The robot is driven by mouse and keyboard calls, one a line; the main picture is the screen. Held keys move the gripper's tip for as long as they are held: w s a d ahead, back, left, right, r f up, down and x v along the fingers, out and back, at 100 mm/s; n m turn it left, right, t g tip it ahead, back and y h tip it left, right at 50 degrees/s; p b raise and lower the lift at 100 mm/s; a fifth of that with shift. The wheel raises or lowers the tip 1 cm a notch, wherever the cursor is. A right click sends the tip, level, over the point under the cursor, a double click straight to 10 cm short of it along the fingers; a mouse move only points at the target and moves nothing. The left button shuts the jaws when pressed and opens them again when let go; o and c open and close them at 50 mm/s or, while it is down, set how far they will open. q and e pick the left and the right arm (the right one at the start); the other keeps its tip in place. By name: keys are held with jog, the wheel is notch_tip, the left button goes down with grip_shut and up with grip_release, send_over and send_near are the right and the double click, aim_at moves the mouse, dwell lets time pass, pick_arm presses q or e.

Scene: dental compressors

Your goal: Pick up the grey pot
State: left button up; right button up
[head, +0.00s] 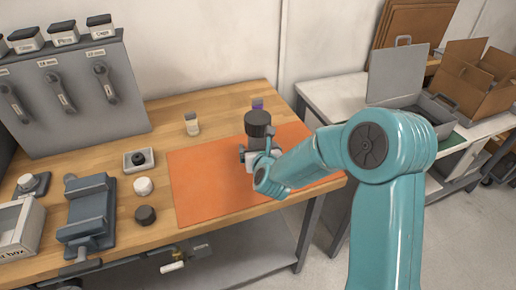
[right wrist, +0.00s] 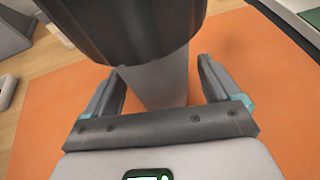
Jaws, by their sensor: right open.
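What I take for the grey pot (head: 258,122) stands upright on the orange mat (head: 205,190). It has a wide, dark round top and a narrower grey body below. My right gripper (head: 252,153) is at its lower body, under the dark top. In the right wrist view the grey body (right wrist: 158,82) stands between the two open fingers of the right gripper (right wrist: 160,70), with the dark top (right wrist: 125,28) above them. I cannot tell whether either finger touches it. My left gripper is not in view.
A small jar (head: 192,124) and a purple-topped one (head: 257,104) stand behind the mat. Left of it are a small tray (head: 140,160), a white knob (head: 143,186), a dark knob (head: 145,215) and a blue-grey vise (head: 88,212). An open case (head: 398,75) lies on the right bench.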

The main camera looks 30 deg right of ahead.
jog(key=shift+w+f, duration=0.1)
jog(key=c, duration=1.4)
